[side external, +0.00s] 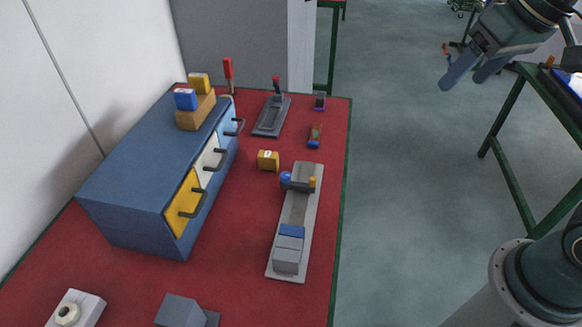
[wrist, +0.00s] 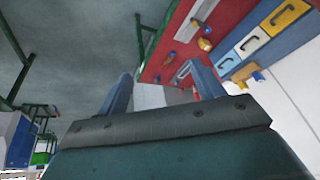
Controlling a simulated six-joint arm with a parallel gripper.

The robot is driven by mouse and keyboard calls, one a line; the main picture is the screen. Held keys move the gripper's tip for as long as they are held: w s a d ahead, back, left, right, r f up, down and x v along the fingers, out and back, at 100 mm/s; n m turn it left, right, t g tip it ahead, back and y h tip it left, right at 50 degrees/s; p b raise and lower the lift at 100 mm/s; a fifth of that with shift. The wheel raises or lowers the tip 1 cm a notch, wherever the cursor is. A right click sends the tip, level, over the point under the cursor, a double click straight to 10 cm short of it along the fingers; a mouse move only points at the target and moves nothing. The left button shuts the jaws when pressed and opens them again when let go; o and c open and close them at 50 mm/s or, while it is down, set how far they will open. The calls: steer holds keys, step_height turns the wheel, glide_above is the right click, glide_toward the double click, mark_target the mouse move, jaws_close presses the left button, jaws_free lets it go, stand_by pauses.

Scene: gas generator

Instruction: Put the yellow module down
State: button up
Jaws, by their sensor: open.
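A small yellow module (side external: 268,160) with a pale mark on top sits on the red table (side external: 245,245), between the blue drawer cabinet and the grey rail base (side external: 291,230). It also appears small in the wrist view (wrist: 204,44). Another yellow block (side external: 199,83) stands on a wooden holder (side external: 196,115) on the cabinet, beside a blue-and-white block (side external: 185,99). My gripper (side external: 463,83) is open and empty, high at the upper right, away from the table and apart from both yellow pieces. Its two fingers also show in the wrist view (wrist: 160,82).
The blue cabinet (side external: 140,170) has yellow, white and light-blue drawers with dark handles. The rail base holds blue and grey blocks. Another green-framed table stands right.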

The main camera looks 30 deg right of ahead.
steer(key=s+d+f+n+t, duration=0.1)
steer(key=s+f, duration=0.2)
steer(key=s, duration=0.5)
steer(key=shift+s+d+f+n, duration=0.2)
steer(key=shift+f+n, duration=0.1)
steer(key=shift+f, duration=0.1)
